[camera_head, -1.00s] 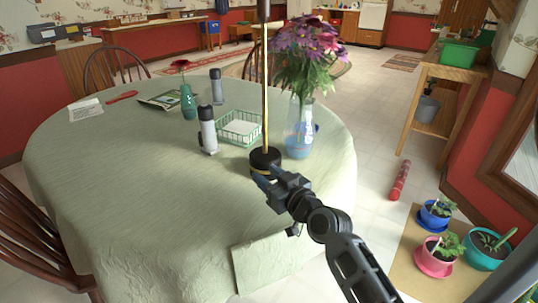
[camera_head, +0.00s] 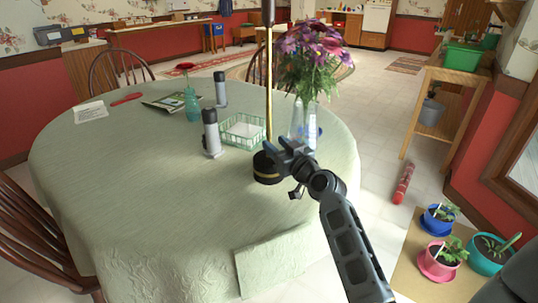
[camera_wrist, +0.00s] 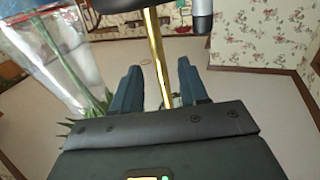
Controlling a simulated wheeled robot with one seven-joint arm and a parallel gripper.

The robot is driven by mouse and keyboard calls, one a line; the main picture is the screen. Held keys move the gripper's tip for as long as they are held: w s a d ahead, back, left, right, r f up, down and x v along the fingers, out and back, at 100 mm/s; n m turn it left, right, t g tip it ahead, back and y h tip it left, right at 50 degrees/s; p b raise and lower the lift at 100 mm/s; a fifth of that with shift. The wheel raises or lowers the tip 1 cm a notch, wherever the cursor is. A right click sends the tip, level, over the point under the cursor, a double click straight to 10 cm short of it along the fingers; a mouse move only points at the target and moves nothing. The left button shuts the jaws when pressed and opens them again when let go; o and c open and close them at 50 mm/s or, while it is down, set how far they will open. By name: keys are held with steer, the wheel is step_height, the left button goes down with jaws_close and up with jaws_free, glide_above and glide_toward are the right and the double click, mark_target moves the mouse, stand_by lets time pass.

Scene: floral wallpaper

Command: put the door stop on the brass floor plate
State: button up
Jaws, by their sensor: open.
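The door stop is a black round weight (camera_head: 267,168) with a gold band and a tall brass rod (camera_head: 269,90) ending in a dark grip. It stands upright on the table's green cloth (camera_head: 130,190). My gripper (camera_head: 286,147) is just right of the rod, low down near the weight, and is open. In the wrist view, the rod (camera_wrist: 153,45) runs between the two blue-grey fingers (camera_wrist: 160,84), with space on both sides. Part of the dark weight (camera_wrist: 122,3) shows at the top edge there.
A glass vase of purple flowers (camera_head: 312,50) stands close behind my gripper. A grey bottle with a black cap (camera_head: 211,135) and a green wire basket (camera_head: 228,132) stand left of the rod. Potted plants (camera_head: 440,218) and a red roll (camera_head: 403,184) are at the right.

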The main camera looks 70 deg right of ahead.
mark_target(270, 139)
steer(key=shift+p+x, duration=0.5)
steer(key=shift+x, duration=1.8)
steer(key=shift+c, duration=0.4)
jaws_close()
steer(key=shift+r, duration=0.3)
